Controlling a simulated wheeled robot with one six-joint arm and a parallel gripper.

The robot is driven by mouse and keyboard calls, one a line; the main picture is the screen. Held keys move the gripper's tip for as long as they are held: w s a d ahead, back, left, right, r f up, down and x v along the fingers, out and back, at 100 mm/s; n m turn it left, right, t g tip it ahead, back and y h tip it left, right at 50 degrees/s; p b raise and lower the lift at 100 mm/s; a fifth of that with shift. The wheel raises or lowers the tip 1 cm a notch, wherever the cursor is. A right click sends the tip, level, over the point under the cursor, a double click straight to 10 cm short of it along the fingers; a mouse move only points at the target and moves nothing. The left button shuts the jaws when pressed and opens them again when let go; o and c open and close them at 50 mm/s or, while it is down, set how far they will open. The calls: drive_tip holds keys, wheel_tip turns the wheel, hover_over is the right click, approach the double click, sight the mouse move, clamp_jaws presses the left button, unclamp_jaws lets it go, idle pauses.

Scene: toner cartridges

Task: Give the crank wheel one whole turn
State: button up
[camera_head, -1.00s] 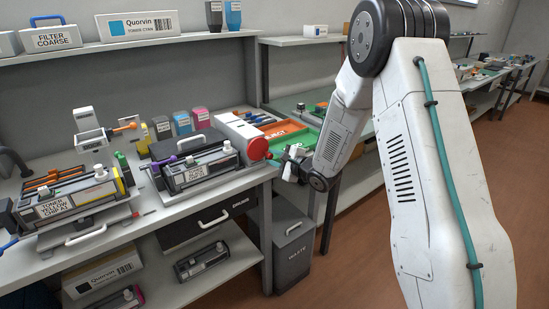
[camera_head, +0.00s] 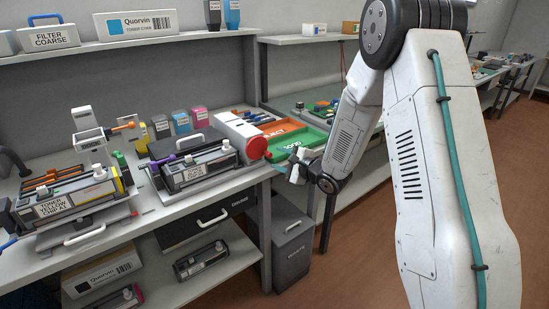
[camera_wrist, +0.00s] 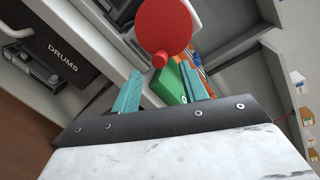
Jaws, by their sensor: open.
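The crank wheel is a red disc (camera_head: 255,148) on the right end of a grey unit at the bench's right edge. In the wrist view the red disc (camera_wrist: 164,24) shows near the top, with a small red knob (camera_wrist: 160,60) at its lower rim. My gripper (camera_head: 284,157) is just right of the wheel in the head view. In the wrist view its teal fingers (camera_wrist: 163,82) stand apart with the knob beyond and between them. The gripper is open and holds nothing. I cannot tell the exact gap to the knob.
A green tray (camera_head: 311,138) and an orange tray lie behind the wheel. A black toner cartridge (camera_head: 203,167) sits in a cradle left of it. A grey waste bin (camera_head: 292,250) stands below, and a drawer marked DRUMS (camera_wrist: 50,45) is under the bench.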

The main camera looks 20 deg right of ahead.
drive_tip(key=v, duration=0.4)
drive_tip(key=shift+s, duration=0.1)
